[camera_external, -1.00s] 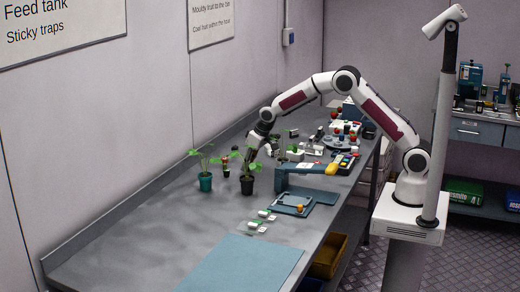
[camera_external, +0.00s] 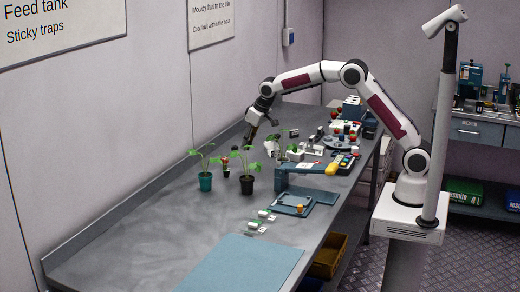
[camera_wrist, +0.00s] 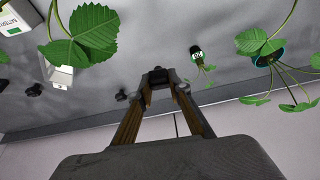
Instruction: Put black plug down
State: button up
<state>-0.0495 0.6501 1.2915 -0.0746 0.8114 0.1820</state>
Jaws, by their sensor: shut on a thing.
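My gripper (camera_external: 262,133) is above the far part of the bench, near the wall side, pointing down. In the wrist view, my gripper (camera_wrist: 158,85) has its two fingers drawn together at the tips on a small dark piece, the black plug (camera_wrist: 158,75). The plug is partly hidden by the fingertips, and I cannot make it out in the external view. Two other small black pieces (camera_wrist: 122,95) lie on the bench beside the fingers in the wrist view.
Potted plants, one in a teal pot (camera_external: 205,182) and one in a black pot (camera_external: 247,185), stand nearer on the bench. White boxes (camera_wrist: 61,76) and leaves (camera_wrist: 93,25) show in the wrist view. A blue mat (camera_external: 240,264) lies at the near end. The bench's left side is clear.

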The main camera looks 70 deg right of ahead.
aim_at(246, 269)
dwell(0.8)
